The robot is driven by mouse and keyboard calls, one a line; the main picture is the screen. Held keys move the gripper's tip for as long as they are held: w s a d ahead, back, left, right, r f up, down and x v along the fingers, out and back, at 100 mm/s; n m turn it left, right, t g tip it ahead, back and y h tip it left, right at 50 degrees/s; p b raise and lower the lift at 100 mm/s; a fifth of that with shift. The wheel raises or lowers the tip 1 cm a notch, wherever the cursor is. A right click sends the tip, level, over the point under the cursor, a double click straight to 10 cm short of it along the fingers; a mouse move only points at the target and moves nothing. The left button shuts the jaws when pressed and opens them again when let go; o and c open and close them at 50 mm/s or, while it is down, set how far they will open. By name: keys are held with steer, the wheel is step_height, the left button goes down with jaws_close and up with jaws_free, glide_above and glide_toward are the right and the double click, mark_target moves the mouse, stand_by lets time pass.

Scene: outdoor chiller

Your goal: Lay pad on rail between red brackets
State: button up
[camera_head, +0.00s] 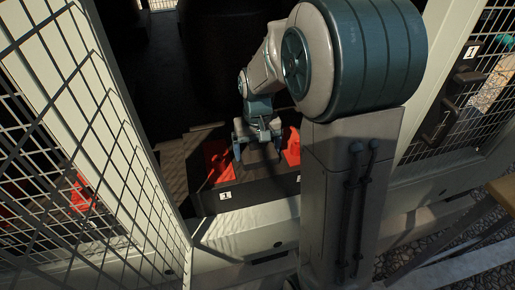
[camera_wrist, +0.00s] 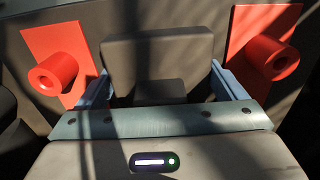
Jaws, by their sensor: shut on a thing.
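The pad (camera_wrist: 158,52) is a dark grey block in the wrist view, between the two blue fingers of my gripper (camera_wrist: 160,72). The fingers are shut on its left and right sides. A left red bracket (camera_wrist: 56,68) and a right red bracket (camera_wrist: 262,48), each with a round red peg, stand on either side of the pad. In the head view my gripper (camera_head: 258,150) points down between the left red bracket (camera_head: 217,162) and the right red bracket (camera_head: 291,147), over the dark rail (camera_head: 262,190). I cannot tell whether the pad touches the rail.
An open mesh door (camera_head: 105,130) stands at the left and another mesh panel (camera_head: 450,90) with latches at the right. A pale sill (camera_head: 245,222) runs in front of the rail. A white label "1" (camera_head: 225,195) is on the rail's front.

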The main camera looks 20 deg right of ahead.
steer(key=shift+f, duration=0.1)
steer(key=o, duration=0.9)
step_height(320, 180, up, 12)
steer(key=p, duration=0.3)
steer(key=shift+s, duration=0.15)
steer(key=s+f+t, duration=0.1)
steer(key=s+f, duration=0.1)
steer(key=s, duration=1.4)
steer(key=shift+d+f+t, duration=0.15)
steer(key=shift+f+t, duration=0.15)
steer(key=shift+f, duration=0.1)
steer(key=shift+s, duration=0.1)
